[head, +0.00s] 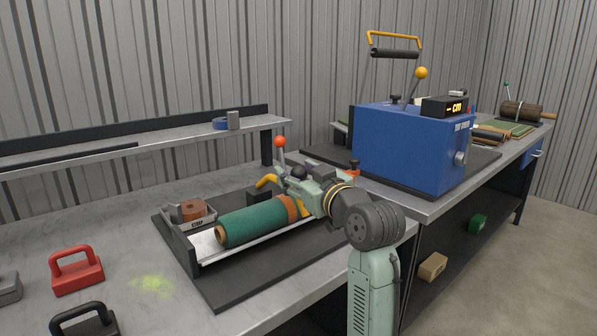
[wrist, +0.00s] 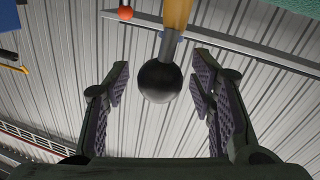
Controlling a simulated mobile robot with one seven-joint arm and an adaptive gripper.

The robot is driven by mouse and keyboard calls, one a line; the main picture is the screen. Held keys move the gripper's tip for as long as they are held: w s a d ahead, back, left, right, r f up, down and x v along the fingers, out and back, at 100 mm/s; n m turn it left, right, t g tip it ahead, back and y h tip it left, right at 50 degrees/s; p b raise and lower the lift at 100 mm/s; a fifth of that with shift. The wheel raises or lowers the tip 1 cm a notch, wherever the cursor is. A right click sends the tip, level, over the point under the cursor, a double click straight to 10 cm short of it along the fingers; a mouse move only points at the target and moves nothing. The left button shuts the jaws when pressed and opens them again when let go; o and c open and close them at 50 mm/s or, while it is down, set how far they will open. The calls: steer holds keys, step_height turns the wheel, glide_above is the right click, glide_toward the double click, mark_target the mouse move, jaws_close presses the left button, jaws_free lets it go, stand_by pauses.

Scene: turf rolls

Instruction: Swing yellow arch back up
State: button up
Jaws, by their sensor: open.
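The yellow arch (head: 268,181) is low at the far end of the cradle, beside the green roll (head: 252,222); my gripper and wrist hide much of it. In the wrist view a yellow bar (wrist: 177,14) ends in a grey stem and a black ball knob (wrist: 160,82). My gripper (wrist: 162,74) is open, with one finger on each side of the knob and a visible gap to both. In the head view my gripper (head: 302,184) is at the far end of the roll, next to the black knob (head: 299,172).
A red-ball lever (head: 279,141) stands just behind my gripper. A blue machine (head: 412,148) with a raised yellow handle (head: 395,40) is to the right. A small tray (head: 192,213), a red weight (head: 76,270) and a shelf (head: 150,142) are left.

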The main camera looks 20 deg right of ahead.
jaws_close()
stand_by(0.7)
